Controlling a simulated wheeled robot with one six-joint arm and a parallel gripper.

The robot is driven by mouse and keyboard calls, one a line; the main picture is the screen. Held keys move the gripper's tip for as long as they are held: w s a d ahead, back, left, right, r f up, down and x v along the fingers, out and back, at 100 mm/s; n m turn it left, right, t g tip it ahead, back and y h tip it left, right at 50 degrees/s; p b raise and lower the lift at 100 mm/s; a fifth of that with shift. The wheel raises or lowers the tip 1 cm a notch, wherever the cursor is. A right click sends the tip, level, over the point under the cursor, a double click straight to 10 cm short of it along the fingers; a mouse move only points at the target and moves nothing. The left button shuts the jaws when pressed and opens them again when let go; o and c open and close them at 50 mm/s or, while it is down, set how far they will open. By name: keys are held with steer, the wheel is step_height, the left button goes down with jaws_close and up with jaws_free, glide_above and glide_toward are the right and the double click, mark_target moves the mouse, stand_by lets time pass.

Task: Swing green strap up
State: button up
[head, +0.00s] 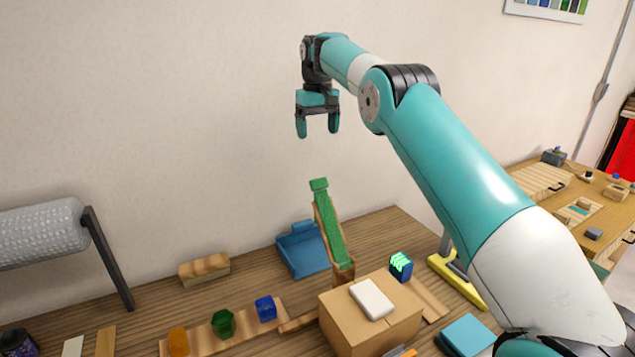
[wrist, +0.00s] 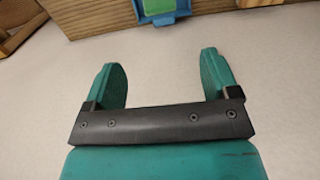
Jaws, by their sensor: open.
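The green strap (head: 331,228) is a long narrow strip with a wider block at its upper end. It lies along a wooden bar and slants up and left from a wooden foot (head: 343,272) behind the cardboard box. My gripper (head: 317,132) hangs above the strap's upper end, clear of it, with fingers pointing down. In the wrist view my gripper (wrist: 158,62) is open with nothing between its fingers. A green patch (wrist: 158,5) edged in blue shows at the top of that view; I cannot tell if it is the strap.
A blue tray (head: 303,252) stands left of the strap. The cardboard box (head: 345,327) carries a white block (head: 372,298). A dark blue cube (head: 401,267) with a glowing green top is to the right. A bubble-wrap roll (head: 40,232) is at far left. The wall is behind.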

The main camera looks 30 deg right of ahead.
mark_target(317, 180)
step_height(317, 180, down, 15)
steer(key=p, duration=0.3)
steer(key=shift+r, duration=0.15)
